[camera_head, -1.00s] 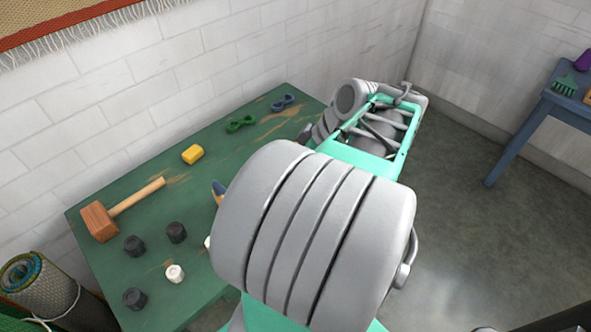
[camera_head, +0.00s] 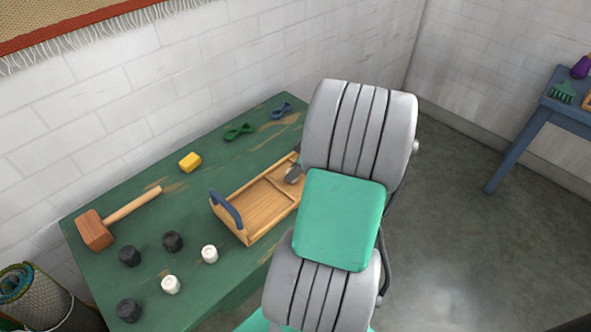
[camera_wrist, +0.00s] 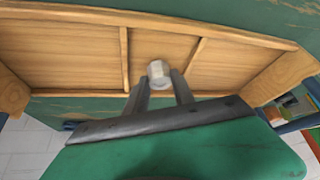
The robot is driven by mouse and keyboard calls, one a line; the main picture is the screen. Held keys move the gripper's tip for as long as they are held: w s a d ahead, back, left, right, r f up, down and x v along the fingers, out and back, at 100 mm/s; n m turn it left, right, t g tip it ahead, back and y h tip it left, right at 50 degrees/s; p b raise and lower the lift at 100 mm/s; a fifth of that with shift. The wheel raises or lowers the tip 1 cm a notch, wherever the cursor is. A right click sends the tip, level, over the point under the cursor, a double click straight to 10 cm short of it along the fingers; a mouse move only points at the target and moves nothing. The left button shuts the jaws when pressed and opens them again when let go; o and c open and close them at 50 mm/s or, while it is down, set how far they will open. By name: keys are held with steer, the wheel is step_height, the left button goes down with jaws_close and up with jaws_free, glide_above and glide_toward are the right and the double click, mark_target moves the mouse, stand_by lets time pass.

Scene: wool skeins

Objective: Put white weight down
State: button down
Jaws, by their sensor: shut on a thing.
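My gripper (camera_wrist: 162,82) is shut on a white weight (camera_wrist: 158,70), which shows between the fingertips in the wrist view. The weight is in front of the middle compartment of a wooden tray (camera_wrist: 60,12); I cannot tell whether it touches the tray floor. Two other white weights (camera_head: 210,254) and (camera_head: 171,285) stand on the table left of the tray.
A green item (camera_head: 239,132) and a blue one (camera_head: 281,110) lie at the back. The tray has a blue handle (camera_head: 226,208).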

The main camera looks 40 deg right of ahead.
steer(key=shift+f, duration=0.15)
steer(key=c, duration=1.1)
jaws_free()
steer(key=shift+r, duration=0.3)
steer(key=p+v, duration=0.1)
steer(key=v, duration=1)
steer(key=shift+s+d+r+p, duration=0.1)
steer(key=shift+s+r+p, duration=0.15)
steer(key=shift+r+p, duration=0.1)
